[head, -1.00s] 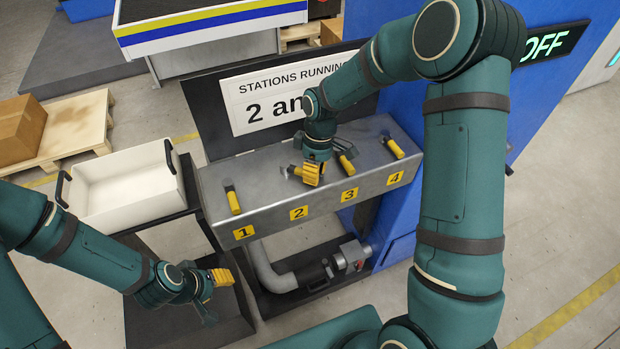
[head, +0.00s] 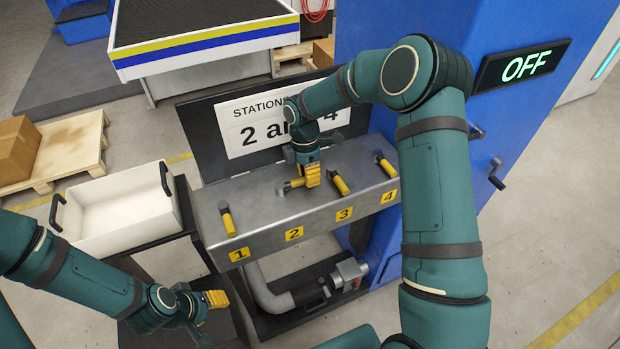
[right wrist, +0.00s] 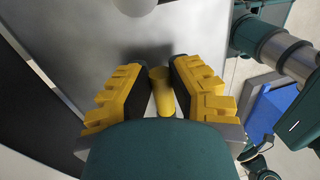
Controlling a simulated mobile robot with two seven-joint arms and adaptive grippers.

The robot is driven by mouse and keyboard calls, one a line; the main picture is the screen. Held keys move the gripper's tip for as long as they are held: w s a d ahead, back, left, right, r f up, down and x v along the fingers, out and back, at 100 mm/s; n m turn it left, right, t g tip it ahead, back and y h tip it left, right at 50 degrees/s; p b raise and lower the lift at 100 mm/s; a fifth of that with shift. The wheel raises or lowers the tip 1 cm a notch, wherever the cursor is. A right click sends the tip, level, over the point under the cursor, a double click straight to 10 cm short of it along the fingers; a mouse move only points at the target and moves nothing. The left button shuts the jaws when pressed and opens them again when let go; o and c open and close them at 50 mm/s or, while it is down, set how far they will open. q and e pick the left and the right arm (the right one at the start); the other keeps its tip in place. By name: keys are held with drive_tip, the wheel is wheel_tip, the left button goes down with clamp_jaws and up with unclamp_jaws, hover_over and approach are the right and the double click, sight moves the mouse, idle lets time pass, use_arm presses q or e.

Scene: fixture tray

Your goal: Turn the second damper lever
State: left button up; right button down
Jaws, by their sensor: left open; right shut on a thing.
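The grey damper box (head: 262,222) carries a row of levers with yellow handles, above labels 1 to 4. The second lever (head: 284,189) is above label 2 (head: 294,233). My right gripper (head: 311,177) is shut on its yellow handle and hides part of it in the head view. In the right wrist view the yellow handle (right wrist: 161,92) lies between the two yellow-padded fingers (right wrist: 155,100). The first lever (head: 228,221), third lever (head: 340,185) and fourth lever (head: 387,167) are free. My left gripper (head: 212,300) is open, low at the left, away from the levers.
A sign (head: 240,128) behind the box is partly covered by my right arm; "2" and "4" show. A display (head: 524,65) on the blue machine reads OFF. A white bin (head: 118,212) stands left of the box. A pipe (head: 265,295) runs below it.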

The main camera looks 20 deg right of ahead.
drive_tip(key=shift+w+f+n, duration=0.1)
drive_tip(key=shift+w+n, duration=0.05)
drive_tip(key=shift+n, duration=0.15)
drive_tip(key=c, duration=0.8)
unclamp_jaws()
drive_tip(key=shift+w, duration=0.1)
drive_tip(key=shift+c, duration=0.2)
wheel_tip(320, 180, up, 12)
drive_tip(key=w, duration=0.2)
drive_tip(key=shift+w+a, duration=0.15)
drive_tip(key=shift+f, duration=0.1)
